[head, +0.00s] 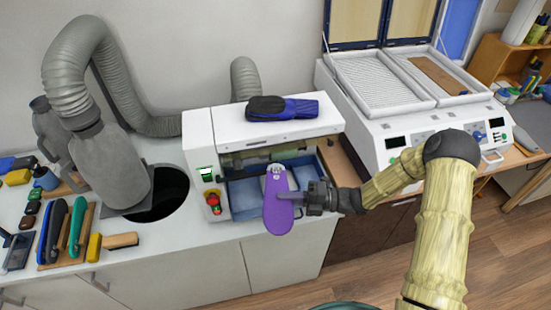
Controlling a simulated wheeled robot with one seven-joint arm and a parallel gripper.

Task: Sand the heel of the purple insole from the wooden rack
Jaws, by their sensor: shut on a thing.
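The purple insole (278,212) is in the head view, in front of the white machine (208,140). My gripper (303,197) comes from the right and is shut on the insole's side near its middle. The insole's upper end, with a pale grey patch, points into the machine's front opening above a blue-lined tray (243,198). Its rounded lower end hangs out toward the front. I cannot tell whether the upper end touches anything inside. The wooden rack (90,248) lies at the left on the counter, with dark blue and green insoles in it.
Blue and black gloves (281,107) lie on the machine. A green switch (207,173) and red button (213,199) are on its front. A grey hose (66,85) and dark round hole (165,195) are to the left. A white two-bed press (400,120) stands right.

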